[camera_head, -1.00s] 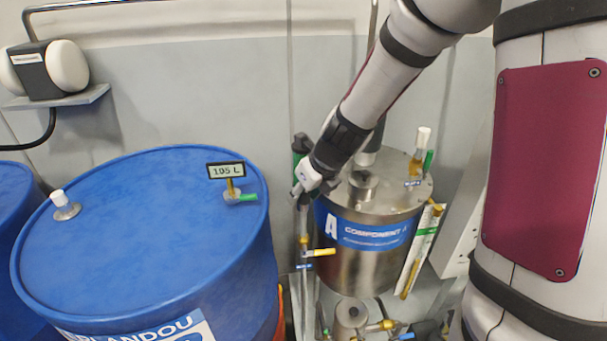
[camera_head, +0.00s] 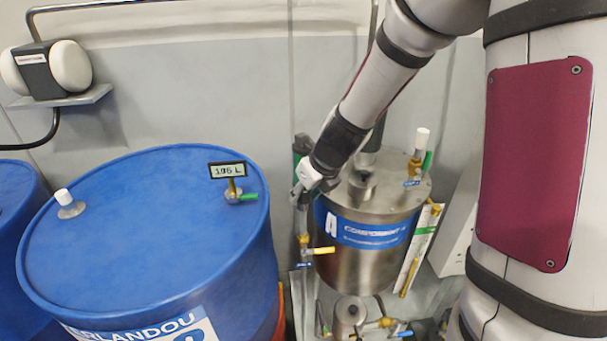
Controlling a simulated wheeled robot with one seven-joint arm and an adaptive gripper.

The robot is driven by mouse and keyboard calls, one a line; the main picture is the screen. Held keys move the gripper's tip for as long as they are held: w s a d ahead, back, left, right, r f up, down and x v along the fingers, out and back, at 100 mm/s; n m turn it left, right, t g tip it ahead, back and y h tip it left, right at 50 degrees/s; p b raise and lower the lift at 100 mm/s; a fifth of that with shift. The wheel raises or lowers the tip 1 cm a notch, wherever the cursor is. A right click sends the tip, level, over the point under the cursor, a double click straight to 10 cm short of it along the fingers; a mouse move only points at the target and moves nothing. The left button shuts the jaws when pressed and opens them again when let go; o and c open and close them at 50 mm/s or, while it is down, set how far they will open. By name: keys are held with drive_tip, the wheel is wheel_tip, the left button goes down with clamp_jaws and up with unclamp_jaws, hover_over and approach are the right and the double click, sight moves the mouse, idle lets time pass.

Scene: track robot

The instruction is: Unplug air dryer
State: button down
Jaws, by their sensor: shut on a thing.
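My gripper (camera_head: 300,194) is at the left side of the steel tank, pointing down. It is shut on the top of a slim upright fitting (camera_head: 303,222), which has a yellow-handled valve (camera_head: 321,251) lower down. The fingertips are small and partly hidden, so the exact grip is unclear. A dark green-black cylinder (camera_head: 301,146) stands right behind my gripper and may be part of the air dryer; I cannot tell for sure. The steel tank (camera_head: 350,262) has a blue band marked "COMPONENT".
A large blue drum (camera_head: 130,245) with a litre display (camera_head: 227,170) fills the left. A white-and-black device (camera_head: 45,70) sits on a wall shelf (camera_head: 62,97). Valves and a small steel pot (camera_head: 351,315) are below the tank.

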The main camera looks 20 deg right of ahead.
drive_tip(key=shift+a+r+p, duration=0.15)
drive_tip(key=shift+a+p, duration=0.2)
drive_tip(key=shift+a, duration=0.15)
drive_tip(key=shift+w+a+r, duration=0.1)
drive_tip(key=shift+w+r, duration=0.1)
drive_tip(key=shift+r+p, duration=0.55)
drive_tip(key=shift+p, duration=0.3)
drive_tip(key=shift+s+d+r+p, duration=0.1)
drive_tip(key=shift+d+r+p, duration=0.1)
drive_tip(key=shift+r+p, duration=0.15)
drive_tip(key=shift+d, duration=0.1)
drive_tip(key=shift+r+p, duration=0.3)
drive_tip(key=shift+r+p, duration=0.75)
